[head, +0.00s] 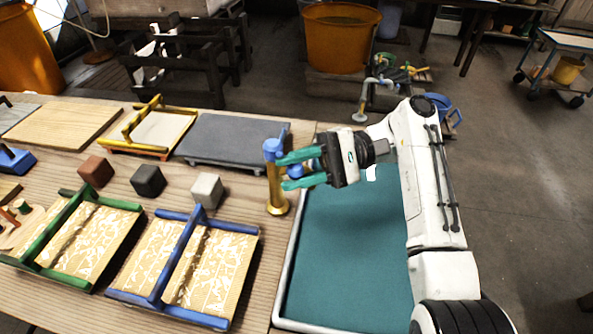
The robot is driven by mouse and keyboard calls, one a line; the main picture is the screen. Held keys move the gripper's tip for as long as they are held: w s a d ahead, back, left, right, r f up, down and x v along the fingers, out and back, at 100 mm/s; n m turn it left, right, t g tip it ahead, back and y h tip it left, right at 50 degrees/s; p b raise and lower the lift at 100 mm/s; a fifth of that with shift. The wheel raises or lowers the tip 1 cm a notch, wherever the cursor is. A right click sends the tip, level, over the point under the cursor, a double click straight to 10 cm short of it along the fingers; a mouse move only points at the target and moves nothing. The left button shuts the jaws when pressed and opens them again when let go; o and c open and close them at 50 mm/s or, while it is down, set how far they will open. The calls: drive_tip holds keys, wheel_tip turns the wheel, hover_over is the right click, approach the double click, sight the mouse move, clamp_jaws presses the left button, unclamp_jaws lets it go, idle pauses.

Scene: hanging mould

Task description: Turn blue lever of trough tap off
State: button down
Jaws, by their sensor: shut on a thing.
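The trough tap (277,196) is an upright brass post at the left edge of the trough (345,255), with a blue top. Its blue lever (296,171) shows as a blue part between my fingers, right of the post. My gripper (282,171) reaches in from the right, its two green fingers one above the other. It is shut on the blue lever, with the fingertips close beside the post. The fingers hide part of the lever, so its exact angle is hard to tell.
The wooden bench holds a blue-framed mould (218,229), a green-framed mould (47,265), a white block (208,190), a black block (149,181) and a red-brown block (96,171). A grey board (232,138) lies behind the tap. Open floor lies to the right.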

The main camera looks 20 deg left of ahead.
drive_tip(key=shift+f, duration=0.1)
drive_tip(key=c, duration=0.8)
unclamp_jaws()
